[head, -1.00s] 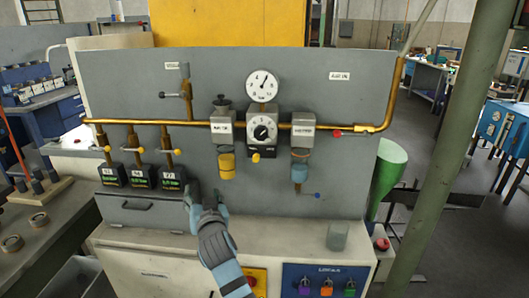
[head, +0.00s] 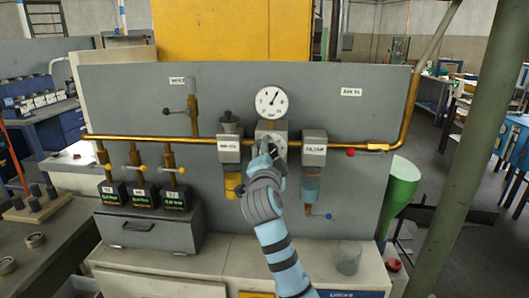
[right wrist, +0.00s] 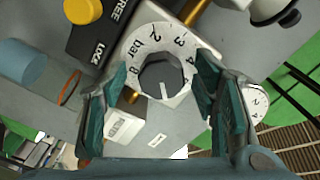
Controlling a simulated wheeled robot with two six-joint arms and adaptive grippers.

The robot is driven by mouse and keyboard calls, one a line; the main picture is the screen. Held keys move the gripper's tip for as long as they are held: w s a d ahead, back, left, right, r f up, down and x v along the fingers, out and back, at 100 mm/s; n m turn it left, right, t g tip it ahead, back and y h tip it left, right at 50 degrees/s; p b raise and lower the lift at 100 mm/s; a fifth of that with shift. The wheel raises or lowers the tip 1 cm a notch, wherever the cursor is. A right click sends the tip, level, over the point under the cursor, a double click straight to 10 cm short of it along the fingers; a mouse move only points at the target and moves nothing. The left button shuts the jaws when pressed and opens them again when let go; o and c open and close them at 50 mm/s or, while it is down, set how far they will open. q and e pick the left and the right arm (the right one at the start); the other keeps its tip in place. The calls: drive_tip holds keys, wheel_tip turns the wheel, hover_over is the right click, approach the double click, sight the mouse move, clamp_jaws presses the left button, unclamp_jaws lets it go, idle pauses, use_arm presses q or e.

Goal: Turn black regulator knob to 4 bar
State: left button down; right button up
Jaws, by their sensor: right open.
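The black regulator knob (right wrist: 163,80) sits in a round white dial (right wrist: 150,45) marked with numbers and "bar". A white line on the knob points toward the bottom of the right wrist view. My right gripper (right wrist: 162,64) is open, with one teal finger on either side of the knob; whether they touch it I cannot tell. In the head view my right gripper (head: 264,151) is in front of the regulator (head: 271,130) and hides most of the knob. The round pressure gauge (head: 271,101) stands above the regulator. My left gripper is out of view.
A yellow knob (right wrist: 83,10) sits beside a FREE/LOCK label (right wrist: 110,30) close to the dial. Grey-topped units flank the regulator: one left (head: 229,149), one right (head: 314,148). A brass pipe (head: 370,146) runs across the panel. Several black boxes stand lower left.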

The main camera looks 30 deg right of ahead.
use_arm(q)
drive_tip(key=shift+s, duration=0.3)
use_arm(e)
drive_tip(key=shift+s+r, duration=0.1)
drive_tip(key=shift+r, duration=0.05)
drive_tip(key=c, duration=1.2)
drive_tip(key=shift+o, duration=0.2)
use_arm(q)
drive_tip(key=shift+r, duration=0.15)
use_arm(e)
drive_tip(key=shift+n, duration=0.3)
use_arm(q)
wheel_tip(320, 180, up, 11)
drive_tip(key=p, duration=1.1)
drive_tip(key=shift+p, duration=0.3)
use_arm(e)
drive_tip(key=shift+a+n, duration=0.1)
drive_tip(key=shift+n, duration=8.6)
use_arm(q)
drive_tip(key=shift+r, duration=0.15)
